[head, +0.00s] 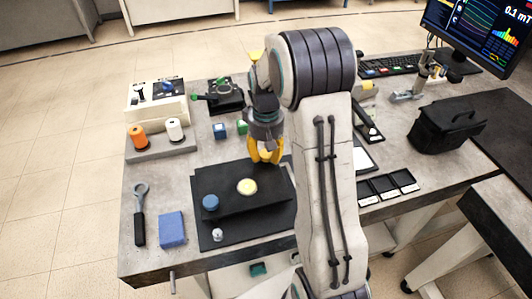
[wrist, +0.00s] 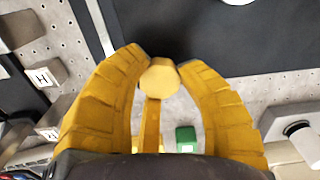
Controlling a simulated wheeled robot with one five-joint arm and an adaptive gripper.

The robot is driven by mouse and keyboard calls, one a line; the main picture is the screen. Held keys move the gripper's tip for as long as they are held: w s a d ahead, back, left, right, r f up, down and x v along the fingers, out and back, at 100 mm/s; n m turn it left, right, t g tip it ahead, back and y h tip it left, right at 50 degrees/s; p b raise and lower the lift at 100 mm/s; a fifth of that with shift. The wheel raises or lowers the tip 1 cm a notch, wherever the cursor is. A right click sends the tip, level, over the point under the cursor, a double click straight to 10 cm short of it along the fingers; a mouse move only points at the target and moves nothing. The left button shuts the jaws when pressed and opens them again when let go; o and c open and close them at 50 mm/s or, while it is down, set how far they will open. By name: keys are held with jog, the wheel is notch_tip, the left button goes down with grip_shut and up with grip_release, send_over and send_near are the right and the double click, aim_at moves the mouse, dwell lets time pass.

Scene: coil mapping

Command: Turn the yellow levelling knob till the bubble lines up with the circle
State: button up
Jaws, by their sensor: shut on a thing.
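My gripper (head: 265,157) reaches down at the back right corner of a black levelling plate (head: 232,203).
A blue block (head: 172,229) and a dark-handled wrench (head: 140,215) lie left of the plate. Orange (head: 138,136) and white (head: 174,130) spools stand behind. A green block (head: 242,127) is near the gripper. Black trays (head: 388,187) and a black bag (head: 447,127) are to the right.

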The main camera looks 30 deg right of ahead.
jog(key=o, duration=0.8)
jog(key=shift+s+f, duration=0.2)
jog(key=o, duration=0.4)
jog(key=shift+w+r, duration=0.1)
jog(key=shift+r, duration=0.15)
notch_tip(320, 180, up, 12)
jog(key=shift+w+f, duration=0.15)
